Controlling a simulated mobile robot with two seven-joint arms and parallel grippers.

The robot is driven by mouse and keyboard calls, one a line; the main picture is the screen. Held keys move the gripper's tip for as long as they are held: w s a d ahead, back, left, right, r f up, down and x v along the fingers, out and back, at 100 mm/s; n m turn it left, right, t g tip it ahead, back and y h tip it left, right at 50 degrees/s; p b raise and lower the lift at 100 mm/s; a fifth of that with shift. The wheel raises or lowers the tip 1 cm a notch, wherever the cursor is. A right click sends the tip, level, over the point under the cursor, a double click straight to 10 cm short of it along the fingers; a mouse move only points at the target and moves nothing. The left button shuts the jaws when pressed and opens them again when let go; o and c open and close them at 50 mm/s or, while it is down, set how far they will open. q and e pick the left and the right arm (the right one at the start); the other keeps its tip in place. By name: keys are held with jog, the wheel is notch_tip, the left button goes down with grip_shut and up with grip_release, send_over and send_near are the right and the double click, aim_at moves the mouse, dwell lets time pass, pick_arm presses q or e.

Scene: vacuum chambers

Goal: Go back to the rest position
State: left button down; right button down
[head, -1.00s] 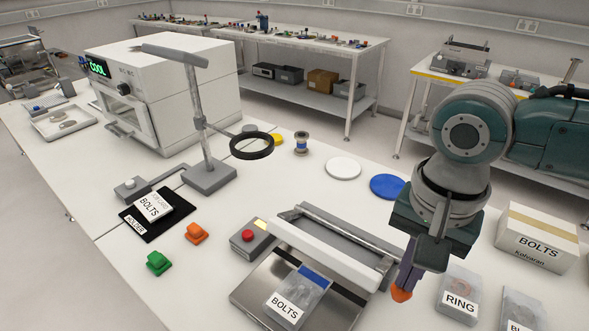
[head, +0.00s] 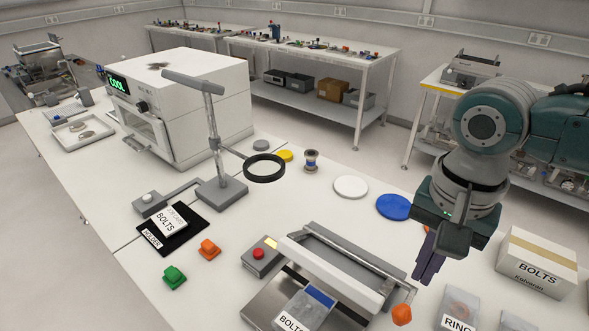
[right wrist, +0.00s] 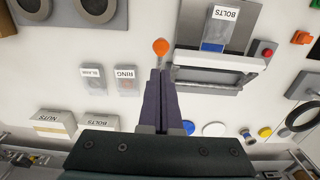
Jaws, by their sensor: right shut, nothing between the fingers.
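My right gripper (head: 426,272) hangs fingers-down above the table at the right in the head view, with its dark purple fingers together and nothing between them. In the right wrist view the closed fingers (right wrist: 160,82) point toward an orange knob (right wrist: 160,46). In the head view the orange knob (head: 402,314) sits at the right end of the sealer (head: 340,272), below and apart from the fingertips. A clear bag labelled BOLTS (head: 303,308) lies at the sealer's front. My left gripper is not in view.
A BOLTS carton (head: 537,264) stands right of the gripper, and a RING bag (head: 460,303) lies in front of it. A blue disc (head: 394,207) and a white disc (head: 350,187) lie behind the sealer. A magnifier stand (head: 221,190) and a white oven (head: 185,105) are further left.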

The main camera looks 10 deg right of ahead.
jog(key=s+a+r+n+t+y, duration=0.1)
jog(key=s+a+n+t+y, duration=0.15)
jog(key=s+a+n, duration=0.8)
jog(key=s+d+r+n+t+h+p, duration=0.1)
jog(key=s+d+r+n+h+p, duration=0.1)
jog(key=s+d+r, duration=0.45)
notch_tip(320, 180, up, 19)
jog(key=p, duration=1.8)
jog(key=shift+w+d+f+p, duration=0.15)
jog(key=shift+w+p, duration=0.1)
jog(key=shift+p, duration=0.1)
jog(key=shift+m, duration=0.25)
